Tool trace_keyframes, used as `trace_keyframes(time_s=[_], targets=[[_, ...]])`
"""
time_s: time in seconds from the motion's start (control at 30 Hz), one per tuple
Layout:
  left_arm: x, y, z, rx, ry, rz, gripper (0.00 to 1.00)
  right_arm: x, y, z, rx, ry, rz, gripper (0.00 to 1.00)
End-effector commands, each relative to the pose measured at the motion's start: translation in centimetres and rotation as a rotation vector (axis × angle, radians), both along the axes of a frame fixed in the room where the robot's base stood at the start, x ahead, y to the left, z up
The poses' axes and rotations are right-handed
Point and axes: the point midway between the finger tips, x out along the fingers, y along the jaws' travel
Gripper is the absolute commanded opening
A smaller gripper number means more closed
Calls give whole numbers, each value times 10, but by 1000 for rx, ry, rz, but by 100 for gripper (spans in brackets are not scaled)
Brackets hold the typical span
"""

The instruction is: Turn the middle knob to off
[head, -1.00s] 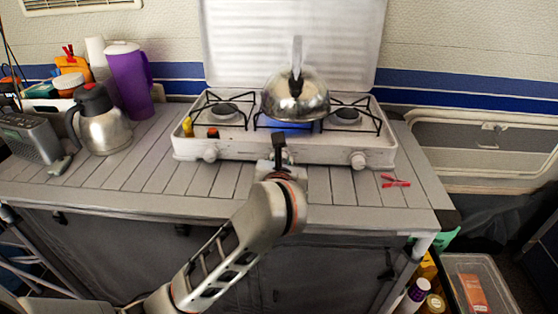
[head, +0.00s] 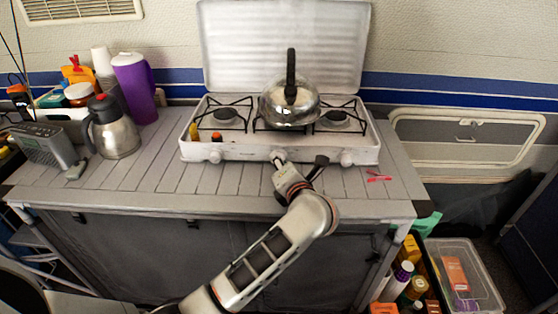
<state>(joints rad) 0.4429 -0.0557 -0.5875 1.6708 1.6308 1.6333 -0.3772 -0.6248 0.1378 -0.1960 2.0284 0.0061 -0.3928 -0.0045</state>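The white stove (head: 230,153) stands on the slatted counter with its lid up. Its middle knob (head: 278,156) is on the front face, partly covered by my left gripper (head: 300,162). The gripper looks open, with one dark finger spread out to the right and its other side close at the knob; I cannot tell whether it touches. The knob's exact angle is hidden. A shiny kettle (head: 289,106) with a black handle sits over the middle burner, and no blue flame shows under it. My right gripper is not in view.
The left knob (head: 216,153) and right knob (head: 347,157) flank the middle one. A steel jug (head: 116,135) and purple pitcher (head: 134,88) stand at left. A red clip (head: 378,177) lies on the right of the counter (head: 150,180). The counter's front left is clear.

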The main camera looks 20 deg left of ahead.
Motion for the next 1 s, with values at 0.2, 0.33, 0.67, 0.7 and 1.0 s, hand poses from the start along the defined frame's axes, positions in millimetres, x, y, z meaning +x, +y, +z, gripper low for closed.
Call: trace_keyframes(time_s=[0.2, 0.33, 0.67, 0.7, 1.0], targets=[[1, 1, 1, 44, 10, 2, 0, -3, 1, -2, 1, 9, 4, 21], [1, 1, 1, 50, 12, 1, 0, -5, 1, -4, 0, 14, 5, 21], [1, 1, 1, 50, 12, 1, 30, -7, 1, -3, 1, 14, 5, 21], [1, 1, 1, 50, 12, 1, 39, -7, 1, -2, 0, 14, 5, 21], [0, 0, 0, 47, 13, 1, 39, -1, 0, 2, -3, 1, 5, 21]])
